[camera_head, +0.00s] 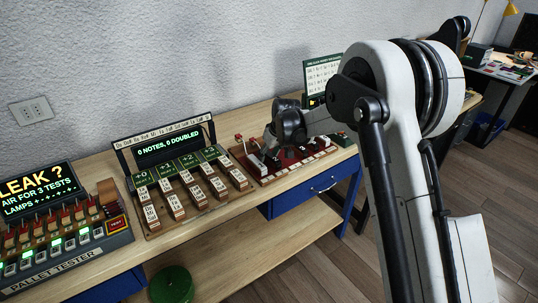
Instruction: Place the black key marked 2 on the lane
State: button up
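A red-brown key board (262,178) with white and black keys lies on the bench at the centre of the head view. My gripper (274,152) is dark and reaches down over the left middle of this board. Its fingers merge with the dark parts around them, so I cannot tell whether it is open or holds something. A small mark that looks like a 3 (302,149) shows right of the gripper. I cannot make out the black key marked 2 or its lane; my gripper and arm hide part of the board.
A rack of wooden note blocks (176,205) with a green display stands left of the board. The pallet tester (62,262) is further left. A green sign (322,72) stands behind my arm. Blue drawers (312,192) are under the bench top. A green round object (170,284) sits below.

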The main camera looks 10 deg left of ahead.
jog(key=shift+r, duration=0.25)
jog(key=s+d+r+m, duration=0.1)
jog(key=s+d+r, duration=0.3)
jog(key=r, duration=0.2)
jog(key=s+d+r+t, duration=0.1)
jog(key=s+d+r, duration=0.3)
jog(key=r, duration=0.3)
jog(key=s+d+r+m, duration=0.1)
jog(key=s+d+r, duration=0.3)
jog(key=r, duration=0.2)
jog(key=s+d+r+m+t+h, duration=0.15)
jog(key=s+d+r, duration=0.35)
jog(key=s+d, duration=0.5)
jog(key=s+d+f+m, duration=0.1)
jog(key=s+d, duration=0.1)
jog(key=s, duration=0.5)
jog(key=s+d+f+m+t+h, duration=0.1)
jog(key=s+d+f+m, duration=0.1)
jog(key=s, duration=0.6)
jog(key=s+d+f+m, duration=0.1)
jog(key=s+d+f, duration=0.1)
jog(key=s, duration=0.6)
jog(key=shift+d+m, duration=0.35)
jog(key=shift+d, duration=0.5)
